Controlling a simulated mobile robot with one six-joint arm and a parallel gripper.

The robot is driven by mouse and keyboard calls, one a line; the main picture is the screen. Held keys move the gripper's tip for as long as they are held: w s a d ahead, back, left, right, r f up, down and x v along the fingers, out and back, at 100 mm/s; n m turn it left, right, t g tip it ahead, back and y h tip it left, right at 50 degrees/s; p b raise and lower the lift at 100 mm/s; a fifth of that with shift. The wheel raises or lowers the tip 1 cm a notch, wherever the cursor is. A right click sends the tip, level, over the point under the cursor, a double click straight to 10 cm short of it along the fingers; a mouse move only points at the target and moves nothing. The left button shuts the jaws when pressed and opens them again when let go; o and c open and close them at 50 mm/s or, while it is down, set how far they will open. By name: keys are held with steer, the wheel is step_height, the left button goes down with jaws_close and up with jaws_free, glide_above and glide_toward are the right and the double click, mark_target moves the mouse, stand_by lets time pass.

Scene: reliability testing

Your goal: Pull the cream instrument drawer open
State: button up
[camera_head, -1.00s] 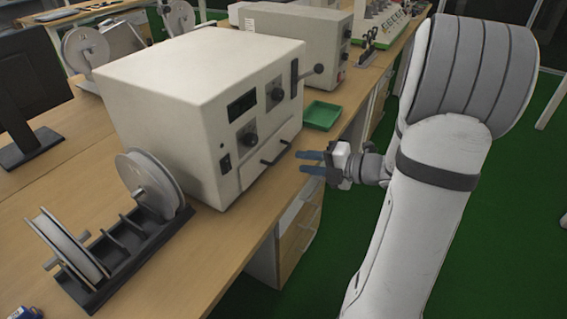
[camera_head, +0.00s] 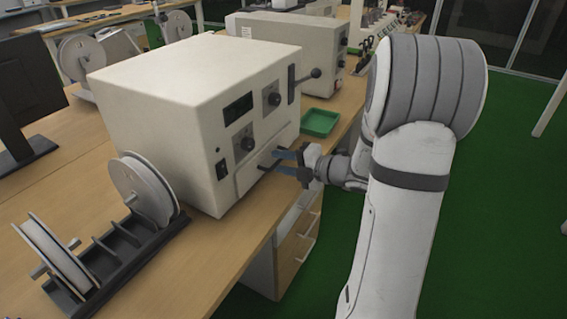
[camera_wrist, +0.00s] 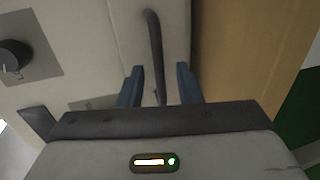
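The cream instrument (camera_head: 165,110) stands on the wooden bench, with a display, knobs and a lever on its front. Its drawer front (camera_head: 248,178) is low on that face and looks flush, so the drawer appears shut. The drawer's dark bar handle (camera_wrist: 154,45) runs up the middle of the wrist view. My gripper (camera_head: 279,161) is at the drawer front in the head view. In the wrist view its two blue fingers (camera_wrist: 159,82) are apart, one on each side of the handle's near end, with gaps visible. In the head view the fingers partly hide the handle.
A green tray (camera_head: 319,122) lies on the bench just beyond my gripper. A black rack (camera_head: 115,250) with white spools stands at the near left. Wooden bench drawers (camera_head: 297,240) are below the edge. Green floor to the right is open.

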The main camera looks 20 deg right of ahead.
steer(key=shift+c, duration=0.5)
jaws_close()
steer(key=shift+d, duration=0.1)
